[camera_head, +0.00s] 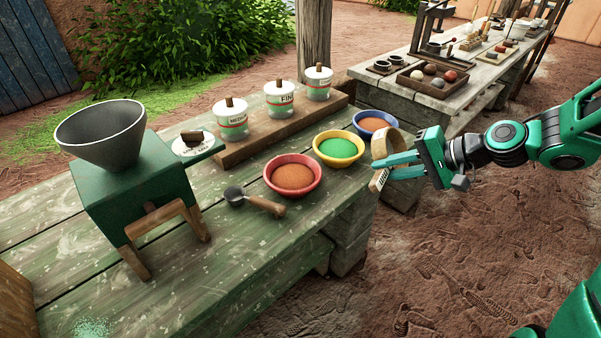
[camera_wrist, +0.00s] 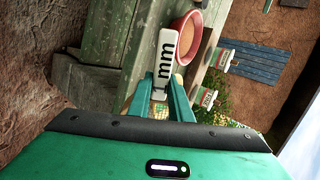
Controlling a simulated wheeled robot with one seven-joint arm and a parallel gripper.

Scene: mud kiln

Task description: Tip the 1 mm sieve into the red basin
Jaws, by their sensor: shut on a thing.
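The 1 mm sieve (camera_head: 396,142) is a round wooden hoop with a white label. My gripper (camera_head: 382,169) is shut on its rim and holds it off the right edge of the green bench. The sieve looks steeply tilted; its mesh and contents cannot be made out. In the wrist view the "1 mm" label (camera_wrist: 167,62) shows between my fingers. The red basin (camera_head: 292,192) sits on the bench, left of the sieve and apart from it, with orange-brown powder inside. It also shows in the wrist view (camera_wrist: 176,24), beyond the label.
A yellow basin (camera_head: 338,162) of green powder and a blue basin (camera_head: 358,124) of orange powder stand near the sieve. A scoop (camera_head: 258,203) lies before the red basin. A green mill (camera_head: 135,180) stands left. Lidded jars (camera_head: 279,100) stand on a plank behind.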

